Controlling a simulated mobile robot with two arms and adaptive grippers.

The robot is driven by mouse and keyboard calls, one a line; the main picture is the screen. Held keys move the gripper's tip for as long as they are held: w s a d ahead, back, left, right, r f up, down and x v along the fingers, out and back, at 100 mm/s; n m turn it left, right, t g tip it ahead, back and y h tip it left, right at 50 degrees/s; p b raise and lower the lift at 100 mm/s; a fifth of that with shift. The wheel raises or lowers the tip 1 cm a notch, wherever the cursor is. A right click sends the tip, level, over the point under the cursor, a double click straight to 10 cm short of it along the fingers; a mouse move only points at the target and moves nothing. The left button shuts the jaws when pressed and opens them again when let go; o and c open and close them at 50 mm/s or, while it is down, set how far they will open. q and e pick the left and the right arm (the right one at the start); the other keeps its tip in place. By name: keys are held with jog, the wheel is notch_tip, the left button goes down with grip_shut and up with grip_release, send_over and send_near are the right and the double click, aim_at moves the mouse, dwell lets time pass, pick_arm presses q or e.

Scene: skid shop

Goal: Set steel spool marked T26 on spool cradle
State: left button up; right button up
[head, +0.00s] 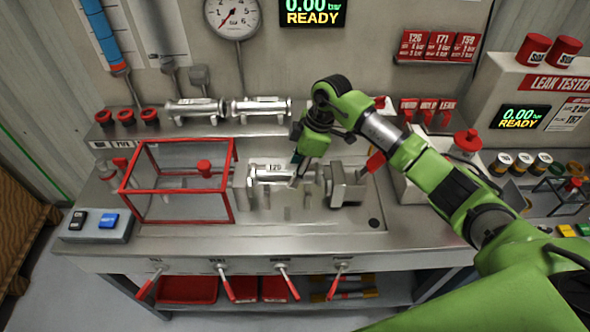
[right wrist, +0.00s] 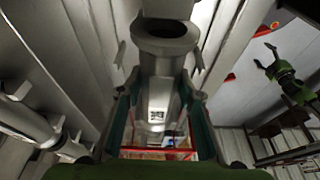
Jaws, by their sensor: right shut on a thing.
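The steel spool (head: 268,175), a shiny flanged tube with a dark mark that looks like T26, lies level over the bench's inset plate, between a grey block on its left and a larger block (head: 346,187) on its right. My right gripper (head: 305,176) is shut on the spool near its right end. In the right wrist view the spool (right wrist: 160,85) lies between the two fingers (right wrist: 160,125). The cradle under the spool is mostly hidden, and I cannot tell whether they touch. My left gripper (right wrist: 266,58) shows small in the right wrist view, apparently open and empty.
A red-framed guard (head: 178,222) stands just left of the spool. Two more steel spools (head: 195,108) (head: 262,105) lie on the rear ledge. Red-handled levers (head: 222,278) line the bench front. A red-handled part (head: 376,162) rises right of the right block.

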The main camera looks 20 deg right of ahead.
jog(key=shift+f, duration=0.15)
jog(key=shift+f+b, duration=0.3)
jog(key=shift+f, duration=0.2)
jog(key=shift+f, duration=0.5)
dwell(0.4)
jog(key=shift+f+b, duration=0.3)
jog(key=shift+f, duration=0.4)
dwell(0.4)
jog(key=o, duration=1)
jog(key=o, duration=0.5)
jog(key=shift+f, duration=0.1)
